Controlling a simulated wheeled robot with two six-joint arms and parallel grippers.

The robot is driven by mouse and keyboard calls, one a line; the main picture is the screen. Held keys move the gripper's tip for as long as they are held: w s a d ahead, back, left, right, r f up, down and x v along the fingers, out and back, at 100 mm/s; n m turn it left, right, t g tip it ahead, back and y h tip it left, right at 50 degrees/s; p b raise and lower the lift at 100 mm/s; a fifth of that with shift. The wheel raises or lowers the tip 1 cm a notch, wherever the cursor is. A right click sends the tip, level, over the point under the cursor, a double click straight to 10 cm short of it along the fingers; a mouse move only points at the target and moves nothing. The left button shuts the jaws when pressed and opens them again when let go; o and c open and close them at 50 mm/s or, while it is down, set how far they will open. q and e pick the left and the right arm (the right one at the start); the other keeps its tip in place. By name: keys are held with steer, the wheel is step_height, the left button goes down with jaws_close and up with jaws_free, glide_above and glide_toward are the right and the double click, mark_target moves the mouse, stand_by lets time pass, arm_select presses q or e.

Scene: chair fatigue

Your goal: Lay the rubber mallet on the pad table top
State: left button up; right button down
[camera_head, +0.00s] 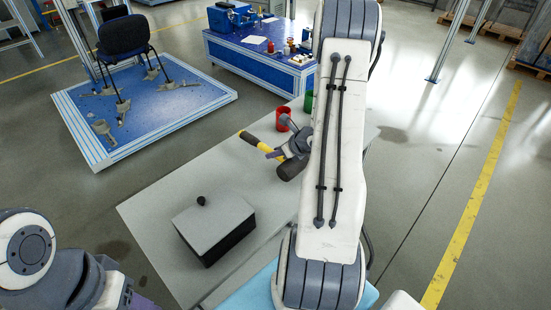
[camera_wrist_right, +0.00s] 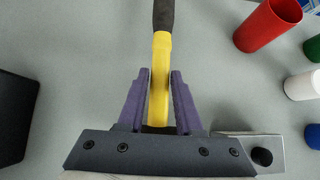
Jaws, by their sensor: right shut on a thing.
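The rubber mallet has a yellow handle (camera_head: 266,149) with a dark section, and a dark round part (camera_head: 290,168) shows at its near end. My right gripper (camera_head: 276,154) is shut on the yellow handle over the grey table top (camera_head: 150,205). In the right wrist view, the purple fingers (camera_wrist_right: 160,95) close on the yellow handle (camera_wrist_right: 159,80), with its dark grip (camera_wrist_right: 164,15) beyond. The mallet's height above the table is unclear. A light blue surface (camera_head: 250,290) shows at the bottom, mostly hidden by my right arm. My left gripper (camera_head: 140,300) is cut off at bottom left.
A dark box with a grey lid (camera_head: 213,220) and black knob stands on the grey table. A red cup (camera_head: 283,119) and a green cup (camera_head: 308,102) stand at its far end. A blue workbench (camera_head: 262,65) and a platform with a chair (camera_head: 123,38) lie beyond.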

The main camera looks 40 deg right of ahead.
step_height(320, 180, down, 3)
steer(key=shift+r, duration=0.1)
steer(key=c, duration=0.6)
jaws_free()
steer(key=shift+s, duration=0.1)
